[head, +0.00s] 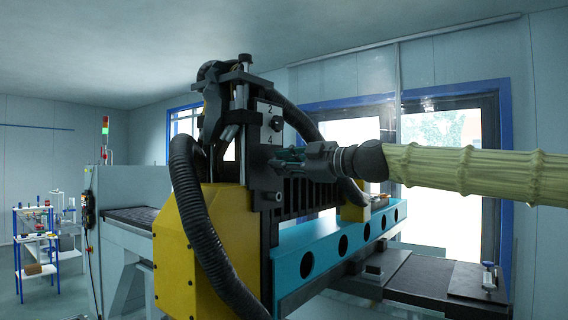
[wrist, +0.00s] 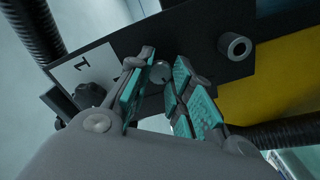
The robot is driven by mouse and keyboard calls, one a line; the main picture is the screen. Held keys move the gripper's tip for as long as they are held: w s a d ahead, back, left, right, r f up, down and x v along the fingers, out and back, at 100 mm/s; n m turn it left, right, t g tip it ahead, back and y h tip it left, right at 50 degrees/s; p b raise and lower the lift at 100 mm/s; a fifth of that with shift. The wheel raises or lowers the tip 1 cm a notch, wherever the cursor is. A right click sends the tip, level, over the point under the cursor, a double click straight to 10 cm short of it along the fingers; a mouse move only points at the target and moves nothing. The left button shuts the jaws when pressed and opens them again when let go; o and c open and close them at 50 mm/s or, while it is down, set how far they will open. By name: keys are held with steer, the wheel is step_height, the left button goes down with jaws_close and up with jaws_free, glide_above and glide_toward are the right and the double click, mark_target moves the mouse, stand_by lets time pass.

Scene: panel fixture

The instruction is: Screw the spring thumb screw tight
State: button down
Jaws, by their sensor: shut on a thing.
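The spring thumb screw (wrist: 160,71) shows in the wrist view as a small round grey head at a dark panel (wrist: 205,62). My gripper (wrist: 167,76) has its teal-padded fingers on either side of the head and is shut on it. In the head view my gripper (head: 276,160) reaches in from the right to the face of the dark numbered panel (head: 266,135). There the screw is hidden by the fingers. The screw's shaft is hidden too, so I cannot tell how deep it sits.
A hollow grey cylinder (wrist: 235,46) and a dark knob (wrist: 88,95) stick out near the fingers. A black corrugated hose (head: 190,200) and a yellow housing (head: 217,250) stand left of the panel. A blue beam (head: 325,250) runs below my arm.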

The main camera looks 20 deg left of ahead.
steer(key=shift+f+b, duration=0.1)
steer(key=shift+b, duration=0.2)
steer(key=shift+d+r+n+b, duration=0.1)
steer(key=shift+n+b, duration=0.2)
steer(key=shift+n, duration=8.15)
steer(key=shift+r+n+b, duration=0.1)
steer(key=shift+n+b, duration=0.15)
steer(key=shift+n, duration=8.2)
steer(key=c, duration=1.2)
jaws_free()
steer(key=shift+w+f, duration=0.1)
steer(key=shift+c, duration=0.2)
